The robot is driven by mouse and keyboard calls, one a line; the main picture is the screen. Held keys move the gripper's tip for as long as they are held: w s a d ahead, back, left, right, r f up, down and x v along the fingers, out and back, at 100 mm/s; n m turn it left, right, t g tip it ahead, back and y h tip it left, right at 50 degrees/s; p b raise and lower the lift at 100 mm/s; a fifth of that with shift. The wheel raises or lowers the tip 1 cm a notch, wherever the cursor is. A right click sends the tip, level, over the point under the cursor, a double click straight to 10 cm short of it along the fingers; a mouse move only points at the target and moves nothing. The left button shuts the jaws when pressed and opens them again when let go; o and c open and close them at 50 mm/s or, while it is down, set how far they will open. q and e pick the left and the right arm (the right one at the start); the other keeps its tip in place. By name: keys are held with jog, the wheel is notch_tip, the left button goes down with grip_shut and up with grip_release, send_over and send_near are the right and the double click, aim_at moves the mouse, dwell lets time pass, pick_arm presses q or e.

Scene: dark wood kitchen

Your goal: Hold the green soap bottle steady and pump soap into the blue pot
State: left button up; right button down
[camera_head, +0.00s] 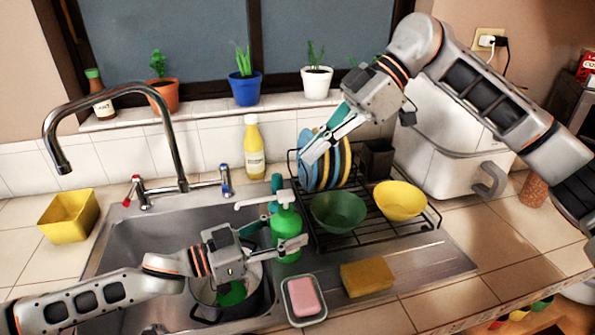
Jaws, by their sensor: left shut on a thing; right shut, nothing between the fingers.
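The green soap bottle (286,220) stands upright at the right side of the sink, its pale pump spout pointing left. My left gripper (287,241) is shut on the bottle's body from the left. The dark blue pot (257,301) sits in the sink, below and left of the bottle. A green thing shows inside the pot, and my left gripper and wrist cover part of the pot. My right gripper (308,152) is shut and empty, apart from the pump, up and to its right in the picture, in front of the plates.
A black dish rack (432,222) holds upright plates (345,165), a green bowl (338,210) and a yellow bowl (399,200). A yellow bottle (254,150), the faucet (176,145), pink soap in a dish (303,297) and a sponge (366,277) are around the sink.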

jog(key=v, duration=0.5)
jog(key=shift+a, duration=0.1)
dwell(0.5)
pick_arm(q)
jog(key=o, duration=1.6)
jog(key=shift+o, duration=0.2)
